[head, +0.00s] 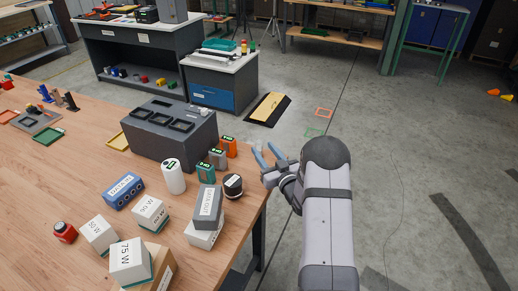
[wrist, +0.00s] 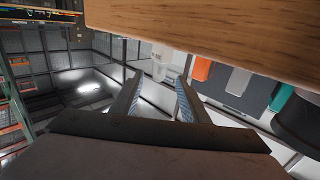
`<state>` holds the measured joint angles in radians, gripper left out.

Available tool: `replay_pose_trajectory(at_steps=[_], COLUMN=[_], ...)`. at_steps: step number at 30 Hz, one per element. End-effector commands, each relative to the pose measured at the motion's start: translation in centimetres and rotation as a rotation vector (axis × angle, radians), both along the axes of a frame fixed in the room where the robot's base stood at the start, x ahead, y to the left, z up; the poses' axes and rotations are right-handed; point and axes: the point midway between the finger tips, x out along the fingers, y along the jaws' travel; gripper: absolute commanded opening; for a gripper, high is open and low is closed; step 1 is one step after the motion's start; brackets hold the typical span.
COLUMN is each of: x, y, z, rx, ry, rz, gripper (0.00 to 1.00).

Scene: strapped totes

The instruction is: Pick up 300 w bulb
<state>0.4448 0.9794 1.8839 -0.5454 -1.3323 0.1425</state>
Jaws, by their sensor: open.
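No thing in the head view carries a label I can read as 300 W. White boxes with wattage print stand on the wooden table, one reading 75 W (head: 130,258), others (head: 150,213) too small to read surely. A small pale, clear-looking object (head: 258,146) stands by the table's right edge, close to my gripper (head: 266,154); I cannot tell if it is a bulb. In the wrist view a pale object (wrist: 162,62) shows beyond and between the fingertips. My gripper (wrist: 158,88) is open and empty, just off the table's right edge.
The wooden table (head: 75,180) edge fills the top of the wrist view. A dark grey block (head: 168,130), an orange device (head: 228,146), a grey-and-white box stack (head: 206,215) and a black round item (head: 233,185) stand near my gripper. Open floor lies to the right.

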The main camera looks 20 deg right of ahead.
Motion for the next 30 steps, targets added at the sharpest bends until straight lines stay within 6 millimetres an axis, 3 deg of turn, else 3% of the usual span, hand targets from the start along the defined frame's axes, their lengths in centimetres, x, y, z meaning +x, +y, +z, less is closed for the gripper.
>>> replay_pose_trajectory(at_steps=[8,21,30], x=[0.8,4.9,5.3], y=[0.1,0.3,0.3], z=[0.1,-0.2,-0.3], rx=[0.000,0.000,0.001], ry=[0.000,0.001,0.001], rz=[0.001,0.001,0.000], gripper=[0.41,0.41,0.41])
